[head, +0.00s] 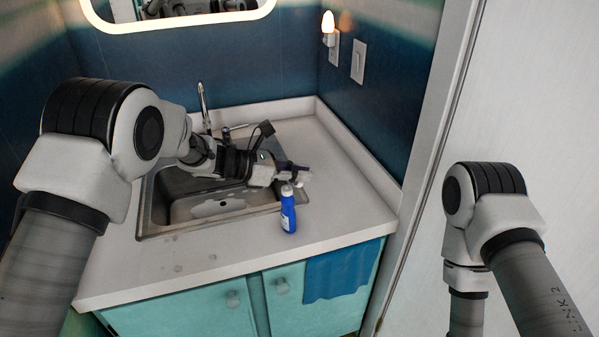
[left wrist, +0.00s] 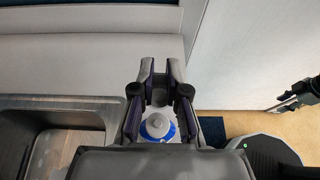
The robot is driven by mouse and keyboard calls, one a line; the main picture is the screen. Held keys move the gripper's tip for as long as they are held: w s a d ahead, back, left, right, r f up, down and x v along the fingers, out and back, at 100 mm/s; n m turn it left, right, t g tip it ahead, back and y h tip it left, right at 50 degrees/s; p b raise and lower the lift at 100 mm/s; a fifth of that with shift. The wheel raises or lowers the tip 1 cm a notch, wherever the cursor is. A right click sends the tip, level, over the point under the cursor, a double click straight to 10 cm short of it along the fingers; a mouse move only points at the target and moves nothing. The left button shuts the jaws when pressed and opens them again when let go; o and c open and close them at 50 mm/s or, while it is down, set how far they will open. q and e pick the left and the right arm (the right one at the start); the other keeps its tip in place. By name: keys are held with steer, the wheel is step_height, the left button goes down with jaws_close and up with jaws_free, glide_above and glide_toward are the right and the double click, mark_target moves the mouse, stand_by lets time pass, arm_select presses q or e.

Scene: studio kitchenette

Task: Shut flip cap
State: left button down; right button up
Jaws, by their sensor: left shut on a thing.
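The blue bottle (head: 288,214) with a white top (head: 287,190) stands upright on the counter, just right of the sink's front corner. In the left wrist view the blue and white bottle top (left wrist: 157,125) shows between the bases of my left fingers, partly hidden by the gripper body. My left gripper (head: 302,176) is at the bottle's top, shut on the bottle; the exact contact is hidden, and whether the flip cap is open cannot be told. My right gripper (left wrist: 290,98) seems to show at the right edge of the left wrist view, its jaws unclear.
The metal sink (head: 215,207) with its faucet (head: 203,105) lies left of the bottle, under my left arm. A blue towel (head: 342,270) hangs on the cabinet front. The counter (head: 345,195) right of the bottle is clear, with walls behind it.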

arm_select(q)
steer(key=shift+f, duration=0.15)
steer(key=c, duration=1.2)
jaws_free()
steer(key=shift+o, duration=0.2)
steer(key=shift+a, duration=0.1)
steer(key=v, duration=1.2)
steer(key=shift+w, duration=0.1)
